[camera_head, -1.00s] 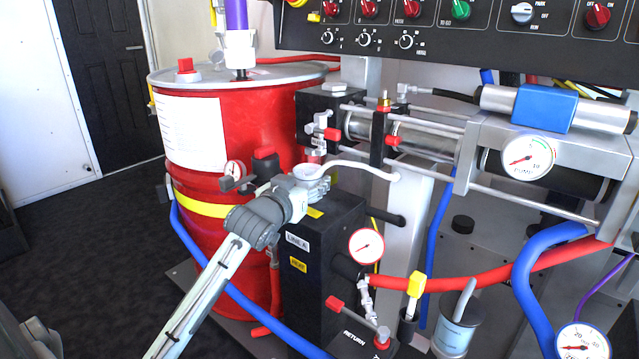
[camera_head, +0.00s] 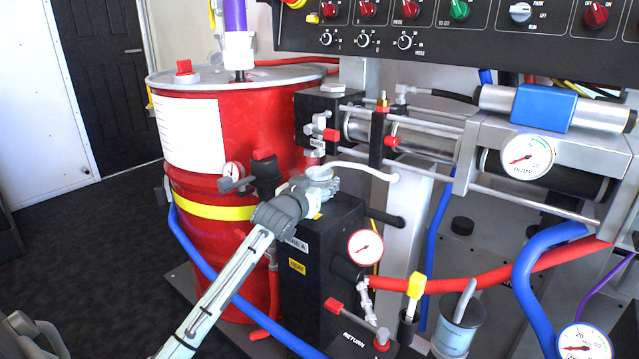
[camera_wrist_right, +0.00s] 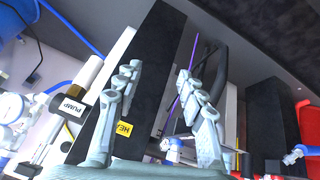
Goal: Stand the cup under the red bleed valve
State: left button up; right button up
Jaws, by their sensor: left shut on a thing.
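My left gripper (camera_head: 306,190) is shut on a small pale cup (camera_head: 320,173) and holds it upright above the top of the black block. The cup's lower part is partly hidden by the fingers. A valve with a red handle (camera_head: 331,134) sits above the cup, on the fittings in front of the drum; I take it for the red bleed valve. The cup is below and close to these fittings. I cannot tell whether it rests on the block. In the right wrist view my right gripper (camera_wrist_right: 156,75) is open, its fingers apart and empty.
The black block (camera_head: 335,225) stands beside the red drum (camera_head: 235,130). A black valve with a red cap (camera_head: 265,165) and a small gauge (camera_head: 233,170) stand to the left. A red-rimmed gauge (camera_head: 366,247) is on the right.

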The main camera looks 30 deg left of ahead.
pick_arm(q)
jog(key=shift+f, duration=0.15)
jog(key=o, duration=1)
jog(key=shift+o, duration=0.2)
jog(key=shift+r, duration=0.2)
jog(key=v, duration=1.2)
jog(key=shift+a+p, duration=0.1)
jog(key=shift+p, duration=0.3)
pick_arm(e)
jog(key=s+d+g, duration=0.1)
jog(key=s+d+f+g, duration=0.1)
jog(key=s, duration=0.1)
jog(key=shift+s+d+h, duration=0.3)
jog(key=shift+h, duration=0.1)
